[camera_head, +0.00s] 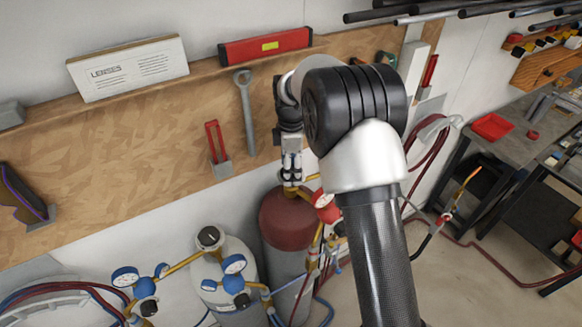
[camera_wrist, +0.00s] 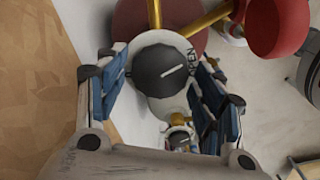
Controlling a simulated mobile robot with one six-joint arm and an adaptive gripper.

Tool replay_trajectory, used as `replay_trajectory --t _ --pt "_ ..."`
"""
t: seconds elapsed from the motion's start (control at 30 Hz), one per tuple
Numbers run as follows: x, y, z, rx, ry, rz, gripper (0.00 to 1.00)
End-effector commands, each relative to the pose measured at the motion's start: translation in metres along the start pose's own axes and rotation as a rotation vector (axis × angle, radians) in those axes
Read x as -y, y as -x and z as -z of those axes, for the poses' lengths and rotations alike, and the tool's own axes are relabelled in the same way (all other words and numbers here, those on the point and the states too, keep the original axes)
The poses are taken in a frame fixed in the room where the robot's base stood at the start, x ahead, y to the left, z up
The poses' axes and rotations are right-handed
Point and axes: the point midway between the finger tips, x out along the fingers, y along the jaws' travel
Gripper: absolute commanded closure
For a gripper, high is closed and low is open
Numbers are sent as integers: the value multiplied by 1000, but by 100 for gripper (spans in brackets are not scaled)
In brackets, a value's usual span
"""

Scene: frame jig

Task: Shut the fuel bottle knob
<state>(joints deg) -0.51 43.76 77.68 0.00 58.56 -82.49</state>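The fuel bottle (camera_head: 286,222), with a dark red top, stands below my gripper in the head view; its red top (camera_wrist: 190,12) shows at the upper edge of the wrist view. The fuel bottle knob (camera_wrist: 166,70) is a dark round cap with a white line, on a pale ring lettered OPEN at its right. My gripper (camera_head: 292,176) points down over the bottle top, and its own parts largely hide the knob in the head view. In the wrist view my gripper (camera_wrist: 164,62) is open, one finger on each side of the knob. Contact is not clear.
A red gauge (camera_head: 326,206) and brass pipes sit right beside the fuel bottle. A white bottle (camera_head: 215,265) with blue gauges stands to the left. The wooden wall board (camera_head: 110,160) with a wrench (camera_head: 246,112) is close behind. A dark workbench (camera_head: 520,130) is at right.

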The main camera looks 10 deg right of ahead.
Motion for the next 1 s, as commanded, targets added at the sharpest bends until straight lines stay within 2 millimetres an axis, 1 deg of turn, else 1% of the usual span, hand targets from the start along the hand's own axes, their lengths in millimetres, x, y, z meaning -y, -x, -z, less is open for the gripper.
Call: replay_trajectory --t 0.03,0.07,0.47,0.77,1.0 --pt "0 0 0 0 0 0 44" --pt "0 0 0 0 0 0 46" --pt "0 0 0 0 0 0 73" --pt "0 0 0 0 -39 0 73" --pt "0 0 0 0 -177 0 73"
